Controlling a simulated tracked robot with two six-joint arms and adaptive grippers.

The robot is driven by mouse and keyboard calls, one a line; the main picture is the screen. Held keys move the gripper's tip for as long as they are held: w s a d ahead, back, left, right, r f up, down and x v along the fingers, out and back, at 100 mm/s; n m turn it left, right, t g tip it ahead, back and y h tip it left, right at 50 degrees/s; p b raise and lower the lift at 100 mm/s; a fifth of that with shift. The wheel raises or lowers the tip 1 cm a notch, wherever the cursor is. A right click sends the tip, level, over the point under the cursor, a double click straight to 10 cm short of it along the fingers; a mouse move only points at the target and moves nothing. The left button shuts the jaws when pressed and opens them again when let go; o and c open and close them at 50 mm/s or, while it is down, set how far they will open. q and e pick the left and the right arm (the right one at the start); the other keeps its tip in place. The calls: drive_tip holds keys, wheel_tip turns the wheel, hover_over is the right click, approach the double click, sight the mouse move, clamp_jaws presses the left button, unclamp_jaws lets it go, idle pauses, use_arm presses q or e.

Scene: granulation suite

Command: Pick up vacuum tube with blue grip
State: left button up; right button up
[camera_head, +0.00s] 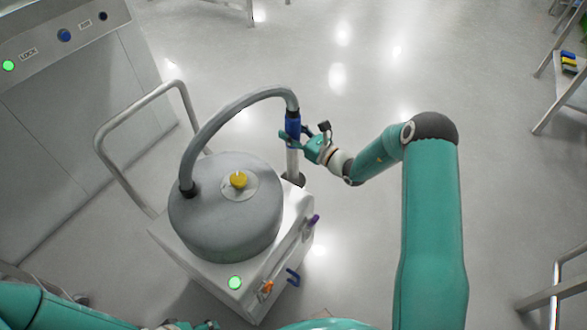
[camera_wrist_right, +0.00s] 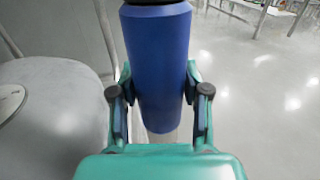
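The vacuum tube is a grey hose (camera_head: 240,100) that arches from the top of a round grey vessel to an upright pale wand. Its blue grip (camera_head: 293,122) sits at the top of the wand, and it fills the middle of the right wrist view (camera_wrist_right: 160,65). My right gripper (camera_head: 296,136) is at the grip's lower part, with one finger on either side. In the right wrist view the fingers (camera_wrist_right: 160,85) look spread around the grip, with slim gaps beside it. My left gripper (camera_head: 190,325) barely shows at the bottom edge; its fingers are unclear.
The grey vessel (camera_head: 225,220) with a yellow knob stands on a white cart (camera_head: 190,265) with a tubular handle (camera_head: 130,125). A panelled cabinet (camera_head: 80,110) is at the left. Steel tables stand at the right edge. The floor beyond the wand is clear.

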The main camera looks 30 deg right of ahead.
drive_tip(key=shift+r, duration=0.1)
drive_tip(key=c, duration=0.5)
drive_tip(key=shift+r, duration=0.1)
wheel_tip(320, 180, up, 21)
drive_tip(key=p, duration=0.2)
drive_tip(key=shift+f, duration=0.2)
